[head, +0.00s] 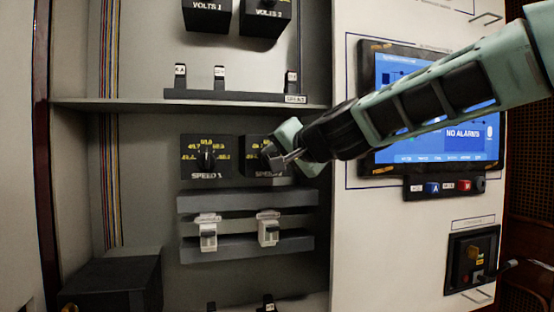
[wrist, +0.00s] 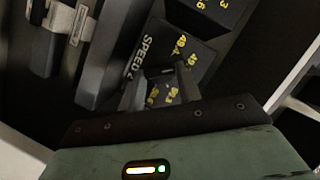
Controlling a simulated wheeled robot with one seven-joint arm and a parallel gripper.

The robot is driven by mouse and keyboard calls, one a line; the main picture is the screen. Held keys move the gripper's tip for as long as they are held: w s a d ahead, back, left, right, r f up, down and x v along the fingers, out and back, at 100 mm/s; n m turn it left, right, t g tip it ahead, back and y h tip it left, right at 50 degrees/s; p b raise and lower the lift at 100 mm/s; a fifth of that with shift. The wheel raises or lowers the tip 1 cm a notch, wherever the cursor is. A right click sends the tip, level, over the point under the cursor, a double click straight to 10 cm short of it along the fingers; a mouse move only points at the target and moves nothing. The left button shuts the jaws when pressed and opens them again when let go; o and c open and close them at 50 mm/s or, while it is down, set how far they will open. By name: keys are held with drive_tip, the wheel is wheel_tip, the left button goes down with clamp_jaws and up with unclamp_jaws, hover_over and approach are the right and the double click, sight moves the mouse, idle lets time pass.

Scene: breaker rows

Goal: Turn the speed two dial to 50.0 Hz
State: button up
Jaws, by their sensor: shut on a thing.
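The speed two dial (head: 253,148) is a black box with yellow scale marks in the head view, right of the speed one dial. My gripper (head: 278,157) is in front of it and covers its knob and the right part of its label. In the wrist view the label "SPEED 2" and yellow numbers on the dial box (wrist: 192,50) show around my gripper (wrist: 158,84). The fingers are shut on the dial's knob, which is mostly hidden between them. I cannot read the knob's pointer.
The speed one dial (head: 207,156) stands close on the left, its pointer about upright. Below are grey rails with two white breakers (head: 208,234). A shelf (head: 150,104) runs above the dials. A blue screen (head: 392,72) is on the panel to the right, behind my arm.

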drive_tip(key=shift+f+b, duration=0.2)
drive_tip(key=shift+b, duration=0.15)
drive_tip(key=m+y+b, duration=0.1)
drive_tip(key=m+b, duration=0.1)
drive_tip(key=b, duration=0.3)
drive_tip(key=m+t+b, duration=0.1)
drive_tip(key=m+b, duration=0.1)
drive_tip(key=b, duration=0.3)
drive_tip(key=m+y+b, duration=0.1)
drive_tip(key=m+b, duration=0.1)
drive_tip(key=b, duration=0.3)
drive_tip(key=shift+d+f+t+y, duration=0.2)
drive_tip(key=shift+f+t+y, duration=0.1)
drive_tip(key=shift+r+m, duration=0.1)
drive_tip(key=shift+m, duration=0.2)
drive_tip(key=o, duration=1)
drive_tip(key=shift+w, duration=0.1)
drive_tip(key=shift+c, duration=0.2)
